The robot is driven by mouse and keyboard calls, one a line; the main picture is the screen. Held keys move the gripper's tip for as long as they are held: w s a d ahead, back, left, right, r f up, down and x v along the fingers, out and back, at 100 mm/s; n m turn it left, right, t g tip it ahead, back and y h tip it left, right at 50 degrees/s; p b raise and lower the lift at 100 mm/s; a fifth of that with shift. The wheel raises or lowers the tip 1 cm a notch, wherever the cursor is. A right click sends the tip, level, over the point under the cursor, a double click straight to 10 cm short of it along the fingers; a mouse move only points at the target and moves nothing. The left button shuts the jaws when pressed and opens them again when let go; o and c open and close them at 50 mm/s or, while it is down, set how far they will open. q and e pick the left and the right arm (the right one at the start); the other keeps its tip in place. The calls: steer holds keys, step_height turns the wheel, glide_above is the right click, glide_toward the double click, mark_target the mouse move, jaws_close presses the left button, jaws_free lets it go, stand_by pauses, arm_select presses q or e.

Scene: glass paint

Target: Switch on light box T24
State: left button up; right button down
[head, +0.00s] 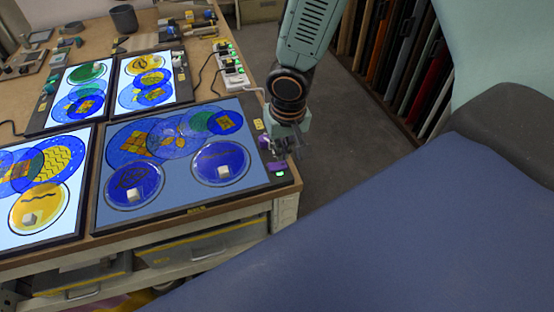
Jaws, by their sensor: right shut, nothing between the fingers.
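A light box (193,208) with several round painted glass pieces, mostly blue, lies at the table's front right corner. Its panel is a dull grey-blue, dimmer than the other boxes. A small green light (280,173) shows at its right edge. The tags are too small to read, so I cannot confirm which box is T24. My right gripper (283,154) is shut and empty at that box's right edge, beside a purple part (272,168). I cannot tell whether the fingers touch the box. My left gripper is out of view.
Brighter light boxes stand at the left (86,172) and behind (142,58). A white power strip (230,66) with cables lies at the table's back right edge. Drawers (200,250) sit under the table. Upright panels (390,55) stand beyond open floor (345,125) at right.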

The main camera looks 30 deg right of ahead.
mark_target(282, 164)
arm_select(q)
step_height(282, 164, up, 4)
steer(key=p, duration=0.3)
arm_select(e)
step_height(282, 164, up, 5)
steer(key=shift+f, duration=0.1)
stand_by(0.3)
steer(key=s+a+f+n+g+y, duration=0.15)
steer(key=s+a+f, duration=0.45)
steer(key=s+f, duration=0.6)
steer(key=s+d+f+h, duration=0.1)
steer(key=s+d+f, duration=0.15)
steer(key=s, duration=1.05)
arm_select(q)
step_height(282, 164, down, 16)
steer(key=b, duration=1.5)
steer(key=shift+b, duration=0.35)
arm_select(e)
step_height(282, 164, down, 17)
steer(key=shift+a+r+n, duration=0.15)
steer(key=shift+a+n, duration=0.05)
steer(key=shift+n, duration=0.25)
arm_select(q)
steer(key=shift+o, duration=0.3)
arm_select(e)
steer(key=shift+w+r, duration=0.1)
steer(key=shift+w, duration=0.05)
